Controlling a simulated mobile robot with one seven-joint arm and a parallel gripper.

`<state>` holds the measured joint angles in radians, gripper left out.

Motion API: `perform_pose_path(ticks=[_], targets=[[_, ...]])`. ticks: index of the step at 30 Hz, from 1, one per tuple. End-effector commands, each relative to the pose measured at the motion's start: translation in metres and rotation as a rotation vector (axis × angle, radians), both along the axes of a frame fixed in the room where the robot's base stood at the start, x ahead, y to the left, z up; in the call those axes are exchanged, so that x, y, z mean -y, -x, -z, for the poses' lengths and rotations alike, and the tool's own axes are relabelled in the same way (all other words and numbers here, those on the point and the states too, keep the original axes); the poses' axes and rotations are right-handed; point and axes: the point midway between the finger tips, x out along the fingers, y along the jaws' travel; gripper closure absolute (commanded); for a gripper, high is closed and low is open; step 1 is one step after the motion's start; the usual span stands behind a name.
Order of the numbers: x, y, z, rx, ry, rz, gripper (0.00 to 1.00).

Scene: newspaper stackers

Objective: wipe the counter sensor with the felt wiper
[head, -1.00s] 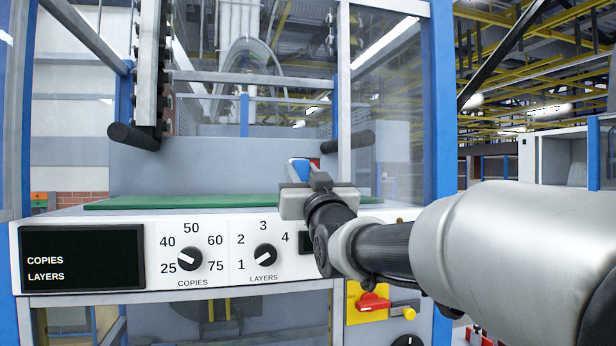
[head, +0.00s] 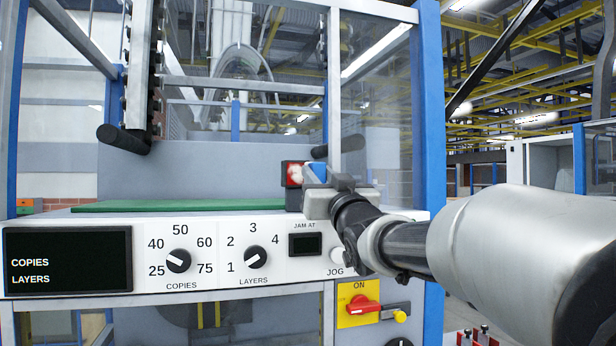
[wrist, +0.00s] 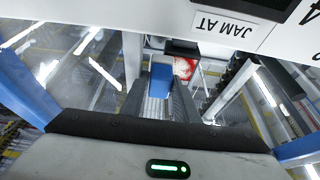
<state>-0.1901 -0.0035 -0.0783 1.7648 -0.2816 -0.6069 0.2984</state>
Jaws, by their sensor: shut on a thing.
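My gripper (head: 328,178) is shut on a small blue block, which I take to be the felt wiper (head: 317,170). In the wrist view the wiper (wrist: 160,71) sits between the two grey fingers (wrist: 162,90). A dark box with a red face and a pale patch, likely the counter sensor (head: 292,174), is just left of the wiper in the head view. In the wrist view its red face (wrist: 183,69) shows beside and behind the wiper. I cannot tell whether wiper and sensor touch. The wiper's felt side is not clearly seen.
The white control panel (head: 215,283) with COPIES and LAYERS knobs runs below my gripper. A green mat (head: 180,206) lies on the deck behind it. A blue post (head: 431,120) stands to the right. A black roller end (head: 122,138) juts out at upper left.

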Motion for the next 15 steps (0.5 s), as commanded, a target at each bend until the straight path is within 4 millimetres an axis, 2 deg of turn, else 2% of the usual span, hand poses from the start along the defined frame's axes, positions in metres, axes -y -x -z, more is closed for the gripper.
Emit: perform_pose_path(ticks=[5,15], targets=[[0.002,0.001,0.002,0.001,-0.002,0.006,0.91],[-0.027,0.007,0.002,0.001,-0.003,0.002,0.90]])
